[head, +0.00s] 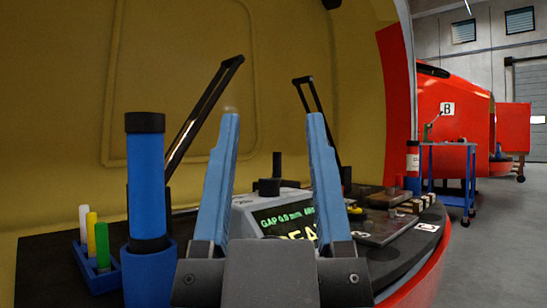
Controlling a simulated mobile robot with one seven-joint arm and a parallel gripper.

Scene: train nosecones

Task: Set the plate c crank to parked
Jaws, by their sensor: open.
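My gripper (274,120) is in the middle of the head view, with its two blue fingers pointing up and wide apart. Nothing is between the fingertips. A flat grey metal plate (385,232) lies on the dark deck to the right of the right finger, with small blocks and dark knobs around it. A small white tag (427,227) lies at the deck's right end; its letter is too small to read. I cannot pick out the plate c crank for certain or tell its position.
A grey gauge box (280,218) with a lit green display stands behind the fingers. A blue cylinder (146,185) with black cap stands left, beside a blue rack (98,272). Two black-handled bars rise behind. A blue cart (447,165) and red nosecone B stand far right.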

